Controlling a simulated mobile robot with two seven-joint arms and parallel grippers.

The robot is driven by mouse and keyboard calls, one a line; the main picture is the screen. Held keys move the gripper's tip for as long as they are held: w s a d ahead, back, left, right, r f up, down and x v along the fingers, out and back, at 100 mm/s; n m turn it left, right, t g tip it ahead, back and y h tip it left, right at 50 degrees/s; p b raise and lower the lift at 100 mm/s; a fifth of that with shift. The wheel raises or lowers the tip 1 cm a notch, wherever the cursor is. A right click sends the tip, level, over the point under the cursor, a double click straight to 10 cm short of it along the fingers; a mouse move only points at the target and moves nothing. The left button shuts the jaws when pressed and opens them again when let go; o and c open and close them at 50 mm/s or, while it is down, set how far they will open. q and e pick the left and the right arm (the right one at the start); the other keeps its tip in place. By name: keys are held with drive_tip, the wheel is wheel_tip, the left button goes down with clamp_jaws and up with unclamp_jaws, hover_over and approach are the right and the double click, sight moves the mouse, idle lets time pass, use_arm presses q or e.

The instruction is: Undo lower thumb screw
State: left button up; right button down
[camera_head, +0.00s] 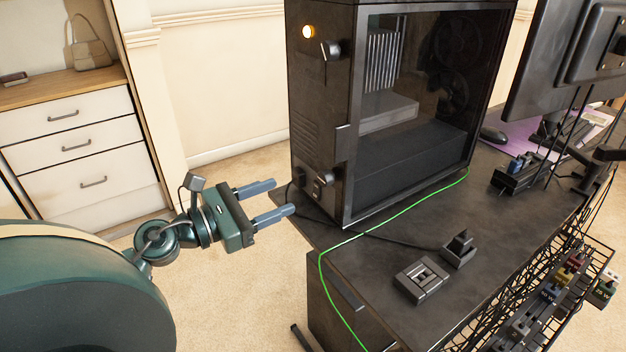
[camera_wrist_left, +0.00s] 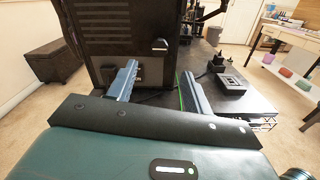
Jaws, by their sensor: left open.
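A black PC tower (camera_head: 315,110) with a glass side stands on the desk. An upper knob (camera_head: 330,49) sits near the top, below a lit orange button. My left gripper (camera_head: 284,196) is open and empty, left of and slightly below the lower screw, fingers pointing at the tower, apart from it. In the left wrist view, the open fingers (camera_wrist_left: 158,78) flank the tower's lower face, with a dark knob (camera_wrist_left: 160,44) beyond; I cannot tell which fitting it is.
A green cable (camera_head: 380,227) runs over the desk (camera_head: 390,320) past the tower's base. A small grey box (camera_head: 421,279) and a black plug (camera_head: 459,248) lie in front of the tower. Monitors (camera_head: 560,60) stand at right. Floor is open around my left gripper.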

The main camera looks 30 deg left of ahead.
sight(321, 179)
use_arm(q)
drive_tip(key=p+x, duration=0.2)
drive_tip(key=x, duration=0.6)
drive_tip(key=shift+r+p, duration=0.15)
drive_tip(key=shift+p, duration=0.2)
drive_tip(key=shift+w+d, duration=0.1)
drive_tip(key=shift+w, duration=0.35)
use_arm(e)
drive_tip(key=shift+w+r+m, duration=0.1)
drive_tip(key=shift+r+m, duration=0.2)
drive_tip(key=shift+r, duration=0.4)
use_arm(q)
drive_tip(key=shift+c, duration=0.2)
drive_tip(key=c, duration=0.9)
